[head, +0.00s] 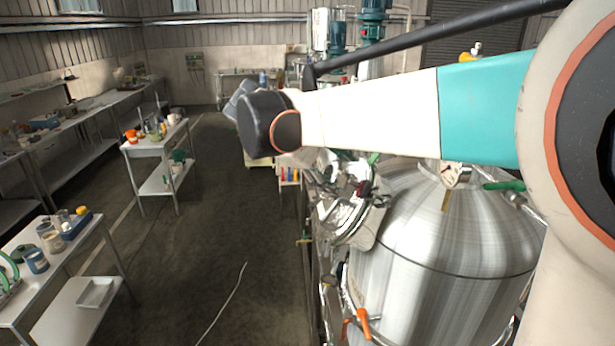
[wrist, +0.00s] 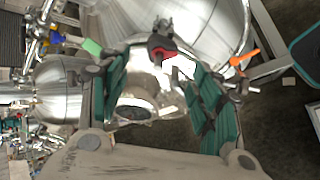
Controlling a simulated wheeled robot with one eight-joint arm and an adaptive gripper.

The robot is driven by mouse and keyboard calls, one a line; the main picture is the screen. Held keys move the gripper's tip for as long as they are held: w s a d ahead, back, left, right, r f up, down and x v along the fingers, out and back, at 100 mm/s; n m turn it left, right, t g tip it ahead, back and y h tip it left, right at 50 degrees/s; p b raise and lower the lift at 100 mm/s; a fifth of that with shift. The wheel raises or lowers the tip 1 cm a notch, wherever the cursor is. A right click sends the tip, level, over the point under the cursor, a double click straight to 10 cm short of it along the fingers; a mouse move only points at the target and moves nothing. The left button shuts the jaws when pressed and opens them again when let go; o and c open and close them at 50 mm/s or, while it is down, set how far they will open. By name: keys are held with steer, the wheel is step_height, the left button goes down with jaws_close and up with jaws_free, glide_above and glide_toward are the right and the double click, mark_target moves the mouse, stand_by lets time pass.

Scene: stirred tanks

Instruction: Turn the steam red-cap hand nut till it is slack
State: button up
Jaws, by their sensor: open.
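The red-cap hand nut (wrist: 162,52) shows in the wrist view, a small red cap on a dark fitting by a shiny steel vessel. A small red spot near the tank in the head view may be the same nut, but it is too small to be sure. My gripper (wrist: 162,68) is open, with its two green-padded fingers spread left and right. The nut lies ahead of the gap, near fingertip level; I cannot tell the exact distance. Nothing is held. In the head view my arm crosses in front and the gripper is hard to make out among shiny fittings.
A large steel tank (head: 440,255) stands at the right. An orange valve handle (wrist: 244,57) and a green handle (wrist: 92,47) flank the fingers. A bench (head: 60,268) and a small table (head: 150,147) stand left. The floor (head: 205,225) between is mostly clear, with a cable.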

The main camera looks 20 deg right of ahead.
mark_target(356, 184)
steer(key=p+x, duration=0.1)
steer(key=x, duration=0.7)
steer(key=shift+w+d+f, duration=0.1)
steer(key=shift+d+f, duration=0.15)
steer(key=shift+c, duration=0.6)
steer(key=c, duration=1)
